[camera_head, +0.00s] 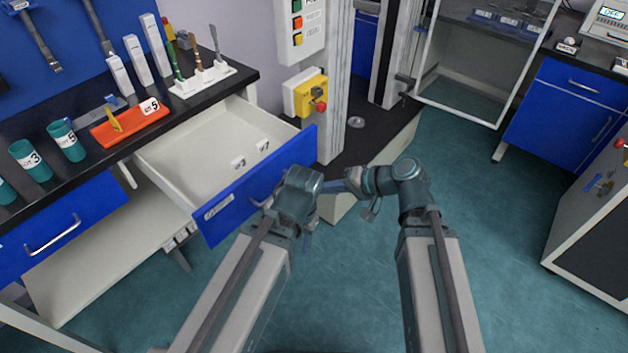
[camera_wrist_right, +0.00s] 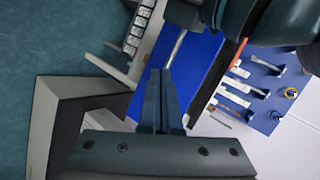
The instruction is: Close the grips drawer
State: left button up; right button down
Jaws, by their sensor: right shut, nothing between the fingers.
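The grips drawer (camera_head: 205,165) stands pulled out from under the dark bench in the head view. Its blue front (camera_head: 240,198) faces me and carries a bar handle, partly hidden by my left wrist. Two small white labelled pieces lie inside. My left arm's end (camera_head: 298,192) is close in front of the right part of the blue front; its fingers are hidden. My right gripper (camera_wrist_right: 160,78) is shut and empty in the right wrist view, pointing towards the blue front (camera_wrist_right: 192,68) and its handle (camera_wrist_right: 178,45). I cannot tell whether it touches.
A closed blue drawer (camera_head: 60,225) is at the left. An orange tray (camera_head: 130,124), teal cups (camera_head: 66,140) and a white tool rack (camera_head: 203,80) stand on the bench. A machine column and dark base (camera_head: 385,140) stand right of the drawer. The floor (camera_head: 520,250) at right is clear.

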jog(key=w+d+f+m+t+y+b, duration=0.25)
jog(key=w+f+b, duration=0.2)
jog(key=b, duration=0.35)
jog(key=m+t+b, duration=0.3)
jog(key=t+b, duration=0.2)
jog(key=b, duration=0.1)
send_near(306, 154)
pick_arm(q)
notch_tip(306, 154, down, 17)
jog(key=shift+r, duration=0.15)
pick_arm(e)
jog(key=shift+y, duration=0.45)
jog(key=x, duration=0.6)
jog(key=shift+w+a+f, duration=0.25)
jog(key=shift+a+f, duration=0.05)
jog(key=shift+w, duration=0.1)
